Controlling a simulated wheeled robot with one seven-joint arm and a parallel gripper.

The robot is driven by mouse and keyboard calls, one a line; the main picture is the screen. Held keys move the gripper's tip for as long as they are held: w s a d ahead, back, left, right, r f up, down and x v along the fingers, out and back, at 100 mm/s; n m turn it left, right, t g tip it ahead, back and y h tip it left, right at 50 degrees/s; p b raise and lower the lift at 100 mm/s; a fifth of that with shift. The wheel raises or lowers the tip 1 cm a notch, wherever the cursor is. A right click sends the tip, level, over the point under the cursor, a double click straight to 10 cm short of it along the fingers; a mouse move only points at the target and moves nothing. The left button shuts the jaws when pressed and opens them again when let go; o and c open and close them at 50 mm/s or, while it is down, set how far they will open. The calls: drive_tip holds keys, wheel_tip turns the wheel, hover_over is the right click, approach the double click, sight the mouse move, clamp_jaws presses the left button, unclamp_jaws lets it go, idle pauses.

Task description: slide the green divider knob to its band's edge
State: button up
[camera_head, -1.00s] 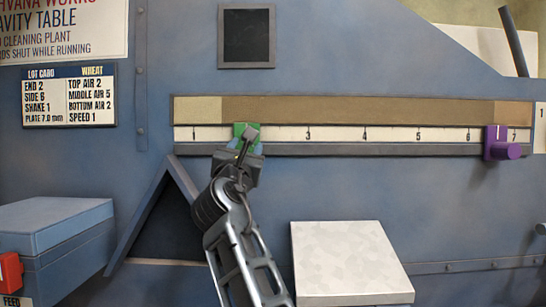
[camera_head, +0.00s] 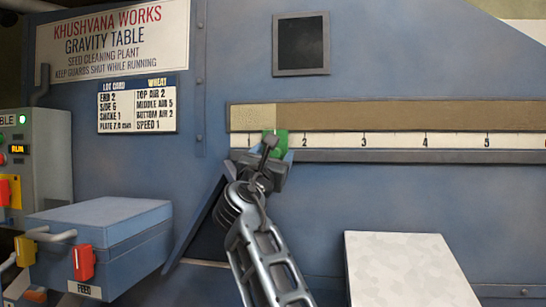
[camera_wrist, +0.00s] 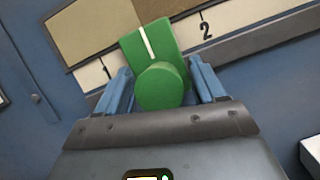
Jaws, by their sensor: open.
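The green divider knob (camera_head: 281,141) sits on the white numbered scale between 1 and 2. In the wrist view the knob (camera_wrist: 160,84) shows a round front and a back plate with a white pointer line. The line's top lies about at the edge between the pale band (camera_wrist: 98,24) and the brown band (camera_wrist: 180,8). My gripper (camera_head: 270,150) is at the knob. Its blue fingers (camera_wrist: 163,82) are open, one on each side of the knob; whether either touches it I cannot tell. In the head view my gripper hides part of the knob.
A grey rail (camera_head: 400,156) runs under the scale (camera_head: 395,140). A dark triangular frame (camera_head: 200,228) lies below left. A white-topped block (camera_head: 405,265) juts out below right. A blue feed box (camera_head: 95,225) with a red-orange latch (camera_head: 83,262) stands at left.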

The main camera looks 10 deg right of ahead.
drive_tip(key=v, duration=0.7)
drive_tip(key=shift+s+b, duration=0.35)
drive_tip(key=shift+a+f, duration=0.1)
drive_tip(key=shift+a, duration=0.05)
